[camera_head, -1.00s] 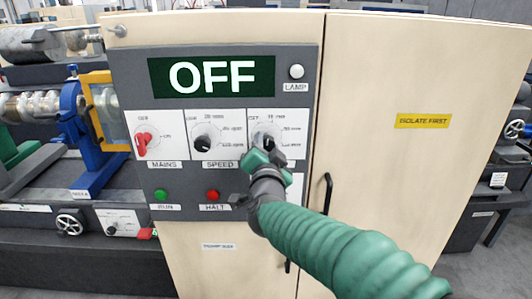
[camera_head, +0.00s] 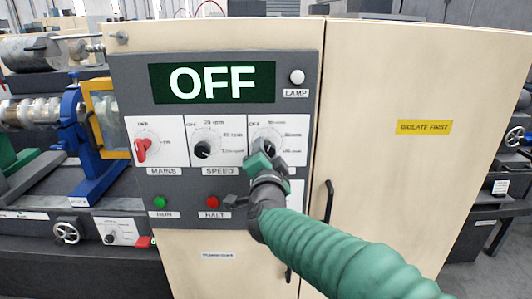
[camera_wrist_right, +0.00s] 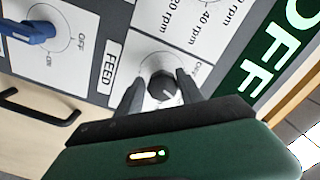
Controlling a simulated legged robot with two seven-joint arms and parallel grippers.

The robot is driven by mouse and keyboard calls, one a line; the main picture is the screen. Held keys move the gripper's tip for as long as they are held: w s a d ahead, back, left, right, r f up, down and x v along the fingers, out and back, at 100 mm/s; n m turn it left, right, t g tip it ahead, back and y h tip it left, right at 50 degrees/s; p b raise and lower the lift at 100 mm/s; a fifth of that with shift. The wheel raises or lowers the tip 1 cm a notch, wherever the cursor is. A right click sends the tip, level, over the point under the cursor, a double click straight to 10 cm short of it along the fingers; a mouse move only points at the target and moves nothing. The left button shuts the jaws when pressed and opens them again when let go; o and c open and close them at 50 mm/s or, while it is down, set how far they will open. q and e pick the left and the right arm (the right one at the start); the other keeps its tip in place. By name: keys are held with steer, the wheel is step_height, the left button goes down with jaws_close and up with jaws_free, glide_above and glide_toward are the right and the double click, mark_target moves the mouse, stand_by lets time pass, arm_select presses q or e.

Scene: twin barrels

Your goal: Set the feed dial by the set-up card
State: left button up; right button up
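The feed dial (camera_head: 268,141) is the right-hand of three dials on the grey panel (camera_head: 225,122). My right gripper (camera_head: 263,150) is in front of it and covers part of its scale. In the right wrist view the dark feed knob (camera_wrist_right: 161,87) stands between the two fingers of my right gripper (camera_wrist_right: 160,92), above the FEED label's right side. The fingers are apart, with a gap showing at the left of the knob; contact is not clear. A pale mark on the knob points to the lower right there. I cannot make out a set-up card. My left gripper is not in view.
The display (camera_head: 212,82) reads OFF. The red mains switch (camera_head: 141,148), speed dial (camera_head: 203,149), green run button (camera_head: 160,202) and red halt button (camera_head: 212,202) are on the panel. A blue switch (camera_wrist_right: 35,32) is near the feed dial. A black door handle (camera_head: 328,200) is at the right.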

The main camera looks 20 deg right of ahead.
steer(key=shift+o, duration=1.2)
steer(key=shift+r, duration=0.1)
steer(key=shift+s, duration=0.1)
steer(key=v, duration=1.6)
steer(key=shift+s, duration=0.25)
steer(key=shift+a, duration=0.1)
